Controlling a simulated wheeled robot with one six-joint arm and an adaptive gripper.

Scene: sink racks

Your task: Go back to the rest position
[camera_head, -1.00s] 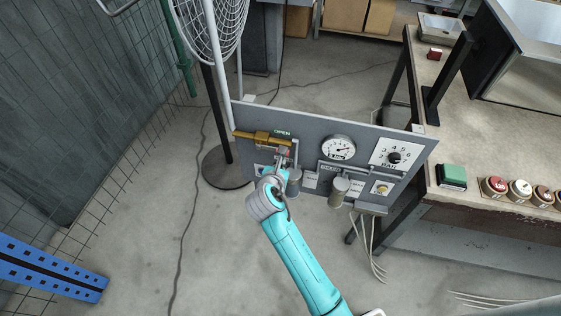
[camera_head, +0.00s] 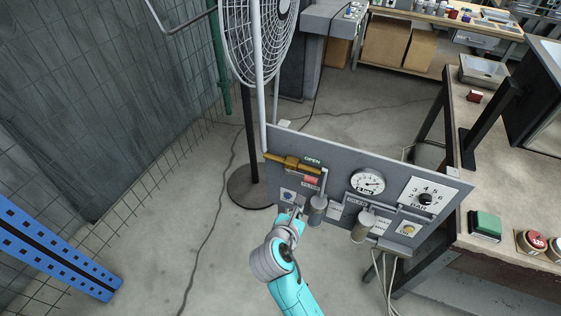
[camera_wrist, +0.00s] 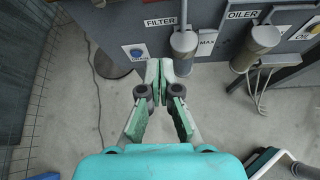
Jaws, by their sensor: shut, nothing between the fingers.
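My gripper (camera_wrist: 159,72) is shut with nothing between its fingers, seen in the wrist view. In the head view my gripper (camera_head: 297,213) is at the lower left of the grey panel, just in front of its lower edge. The arm is turquoise and comes up from the bottom of the head view. Whether the fingertips touch the panel cannot be told.
The grey panel (camera_head: 340,155) carries a brass valve handle (camera_head: 290,162), a gauge (camera_head: 368,182), a dial (camera_head: 425,198) and hanging cylinders. A fan (camera_head: 258,40) stands behind. A workbench (camera_head: 475,150) is at right.

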